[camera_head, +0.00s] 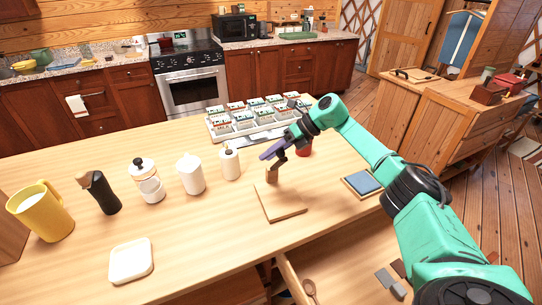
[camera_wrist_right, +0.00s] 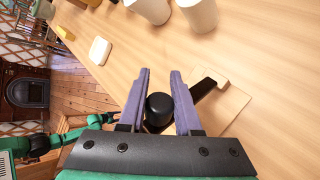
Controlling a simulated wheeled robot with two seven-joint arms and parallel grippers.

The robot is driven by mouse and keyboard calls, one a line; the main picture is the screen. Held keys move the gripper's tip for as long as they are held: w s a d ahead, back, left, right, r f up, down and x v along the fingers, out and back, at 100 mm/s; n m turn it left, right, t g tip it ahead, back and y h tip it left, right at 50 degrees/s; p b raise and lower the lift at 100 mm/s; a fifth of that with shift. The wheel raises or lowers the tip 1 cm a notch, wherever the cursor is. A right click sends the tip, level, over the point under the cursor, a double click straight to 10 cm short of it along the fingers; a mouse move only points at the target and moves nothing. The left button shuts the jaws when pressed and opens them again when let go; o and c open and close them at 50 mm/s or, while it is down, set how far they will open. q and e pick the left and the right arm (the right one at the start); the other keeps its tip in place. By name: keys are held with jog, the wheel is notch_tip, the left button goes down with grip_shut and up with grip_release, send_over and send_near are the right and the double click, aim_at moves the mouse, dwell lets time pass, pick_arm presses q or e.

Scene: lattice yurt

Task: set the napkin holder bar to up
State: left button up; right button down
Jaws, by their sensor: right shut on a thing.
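The napkin holder (camera_head: 284,205) is a square wooden board with a small upright block on the table. Its dark bar (camera_head: 280,161) rises at a slant from the block towards my right gripper (camera_head: 274,150). In the right wrist view, the purple fingers of the right gripper (camera_wrist_right: 160,90) are shut on the round black end of the bar (camera_wrist_right: 159,107). The dark bar runs from there to the wooden holder (camera_wrist_right: 236,100). The fingers partly hide the bar's upper end in the head view. My left gripper is not in view.
White canisters (camera_head: 191,174), a glass-and-white jar (camera_head: 148,181), a black grinder (camera_head: 102,193) and a yellow pitcher (camera_head: 41,212) stand left. A sectioned tray (camera_head: 210,134) lies behind; a red object (camera_head: 304,147) and blue-topped frame (camera_head: 362,183) are right. An open drawer (camera_head: 345,270) is in front.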

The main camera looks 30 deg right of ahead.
jog(key=shift+r, duration=0.1)
dwell(0.3)
dwell(0.5)
jog(key=c, duration=0.6)
grip_release()
jog(key=shift+s, duration=0.1)
jog(key=b+v, duration=0.3)
jog(key=v, duration=1.1)
jog(key=shift+s, duration=0.25)
